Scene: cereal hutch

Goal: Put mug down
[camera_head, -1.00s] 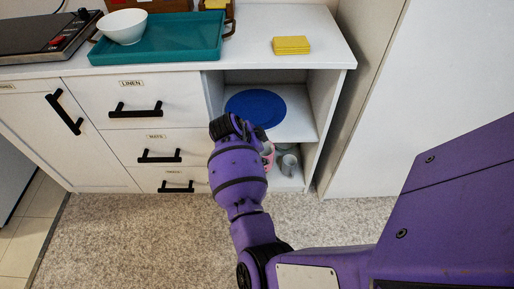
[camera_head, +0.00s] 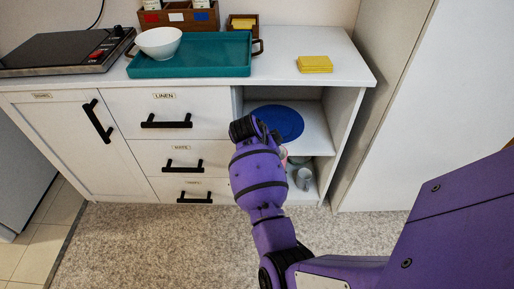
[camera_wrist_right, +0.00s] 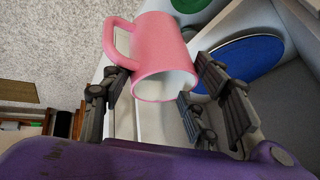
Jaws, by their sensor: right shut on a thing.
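My right gripper (camera_wrist_right: 162,98) is shut on a pink mug (camera_wrist_right: 158,48), with dark fingers on either side of it in the right wrist view. The mug's handle is at the left and its open rim faces the camera. In the head view only a sliver of the pink mug (camera_head: 283,156) shows beside my right gripper (camera_head: 256,130), which is in front of the open shelf compartment. Whether the mug touches any surface is hidden. My left gripper is not in view.
A blue plate (camera_head: 277,121) lies on the upper shelf (camera_head: 318,140). A grey-white mug (camera_head: 303,179) stands in the compartment below. The counter holds a teal tray (camera_head: 190,66) with a white bowl (camera_head: 159,42), and yellow napkins (camera_head: 315,64). Bare counter shows around the napkins.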

